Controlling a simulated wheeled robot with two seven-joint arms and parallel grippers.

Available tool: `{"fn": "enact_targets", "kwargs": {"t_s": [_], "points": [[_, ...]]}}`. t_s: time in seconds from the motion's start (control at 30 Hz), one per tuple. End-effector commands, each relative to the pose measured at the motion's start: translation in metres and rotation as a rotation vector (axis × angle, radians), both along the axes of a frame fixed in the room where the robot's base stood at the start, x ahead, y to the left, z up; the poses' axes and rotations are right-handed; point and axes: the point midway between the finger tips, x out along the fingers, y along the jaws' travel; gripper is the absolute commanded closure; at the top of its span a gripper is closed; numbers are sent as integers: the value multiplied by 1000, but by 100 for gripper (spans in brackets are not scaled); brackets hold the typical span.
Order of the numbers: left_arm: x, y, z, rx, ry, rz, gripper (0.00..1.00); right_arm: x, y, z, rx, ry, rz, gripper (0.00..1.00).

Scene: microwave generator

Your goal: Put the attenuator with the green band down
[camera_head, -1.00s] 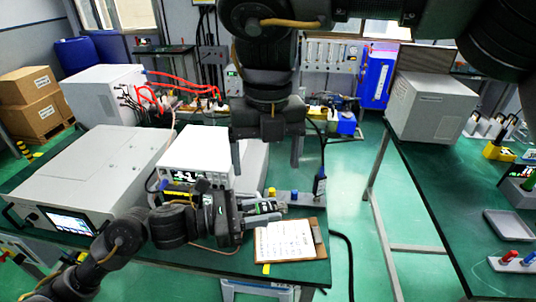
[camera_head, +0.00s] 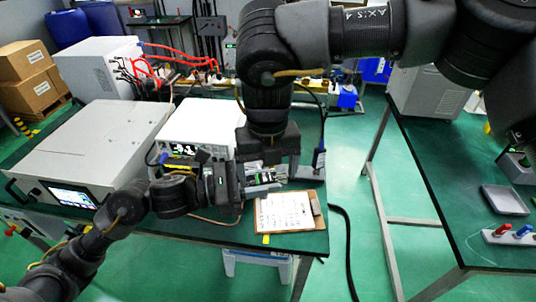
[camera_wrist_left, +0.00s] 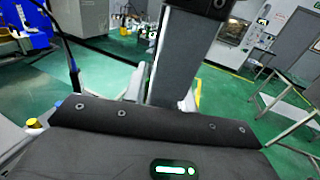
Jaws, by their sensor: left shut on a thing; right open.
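My left gripper (camera_head: 245,184) is shut on the attenuator (camera_head: 268,178), a small silver and dark part with a hint of green near the jaws. It is held roughly level above the back edge of the clipboard. My right gripper (camera_head: 267,164) is open and comes down from above, its fingers spread at either side of the attenuator; I cannot tell if they touch it. In the left wrist view a dark upright part (camera_wrist_left: 186,58), likely a right finger, stands close in front. The attenuator is hidden there.
A clipboard with paper (camera_head: 285,212) lies at the bench's front right corner. A white instrument (camera_head: 198,122) and a large grey unit (camera_head: 85,150) with a screen stand left. A yellow knob (camera_wrist_left: 35,123) shows in the wrist view. Open floor separates the right bench (camera_head: 440,185).

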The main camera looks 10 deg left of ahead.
Motion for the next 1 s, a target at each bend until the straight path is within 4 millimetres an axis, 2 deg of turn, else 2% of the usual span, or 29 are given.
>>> {"fn": "enact_targets", "kwargs": {"t_s": [0.13, 0.4, 0.7, 0.73, 0.9, 1.0], "points": [[0, 0, 0, -1, 0, 0, 100, 0, 0, -8, 1, 0, 0, 16], [0, 0, 0, -1, 0, 0, 100, 0, 0, -9, 1, 0, 0, 16], [0, 0, 0, -1, 0, 0, 100, 0, 0, -8, 0, 0, -1, 54], [0, 0, 0, 0, 0, 0, 69, 0, 0, -8, 0, -1, -1, 54], [0, 0, 0, 0, 0, 0, 48, 0, 0, -8, 1, -1, -1, 54], [0, 0, 0, 0, 0, 0, 48, 0, 0, -8, 1, -1, -1, 54]]}}
